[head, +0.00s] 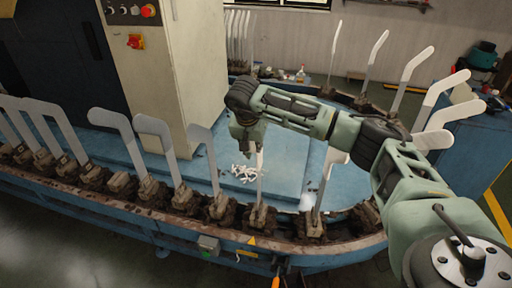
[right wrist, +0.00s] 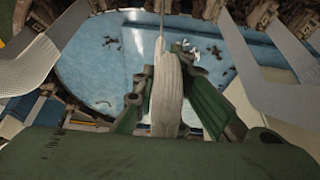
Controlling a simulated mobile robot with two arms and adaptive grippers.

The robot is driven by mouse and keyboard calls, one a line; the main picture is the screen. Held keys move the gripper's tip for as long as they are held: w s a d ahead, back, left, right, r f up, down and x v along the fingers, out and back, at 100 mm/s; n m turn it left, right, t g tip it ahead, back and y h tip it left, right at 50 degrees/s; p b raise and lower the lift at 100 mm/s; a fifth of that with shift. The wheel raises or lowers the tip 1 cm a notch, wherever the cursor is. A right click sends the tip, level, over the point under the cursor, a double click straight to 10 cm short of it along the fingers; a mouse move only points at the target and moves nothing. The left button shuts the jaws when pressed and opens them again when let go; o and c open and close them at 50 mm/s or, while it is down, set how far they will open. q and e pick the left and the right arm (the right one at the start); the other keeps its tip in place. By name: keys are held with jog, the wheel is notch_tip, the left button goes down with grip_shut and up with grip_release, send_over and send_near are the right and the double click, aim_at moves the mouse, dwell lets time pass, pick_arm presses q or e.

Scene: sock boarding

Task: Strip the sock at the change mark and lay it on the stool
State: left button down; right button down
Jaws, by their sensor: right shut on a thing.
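Grey leg-shaped boarding forms stand in a row on the curved conveyor (head: 190,223). A yellow triangle mark (head: 252,240) is on the conveyor's front edge, below one form (head: 259,186). My right gripper (head: 247,141) is at the top of that form and hides its upper end. In the right wrist view, my right gripper (right wrist: 168,100) is shut on a pale ribbed sock (right wrist: 168,82) between its green fingers. I cannot tell how much of the sock is still on the form. My left gripper is not in view. I cannot make out the stool.
More forms (head: 158,140) stand close on the left, and others (head: 413,64) curve round behind my right arm. A cream machine cabinet (head: 168,60) rises behind. White scraps (head: 243,173) lie on the blue deck (head: 285,160) inside the conveyor loop.

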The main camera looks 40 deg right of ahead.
notch_tip(320, 180, up, 9)
jog(key=b, duration=0.2)
jog(key=shift+b, duration=0.4)
jog(key=shift+r, duration=0.7)
notch_tip(320, 180, up, 10)
jog(key=p, duration=0.9)
jog(key=shift+s+f, duration=0.1)
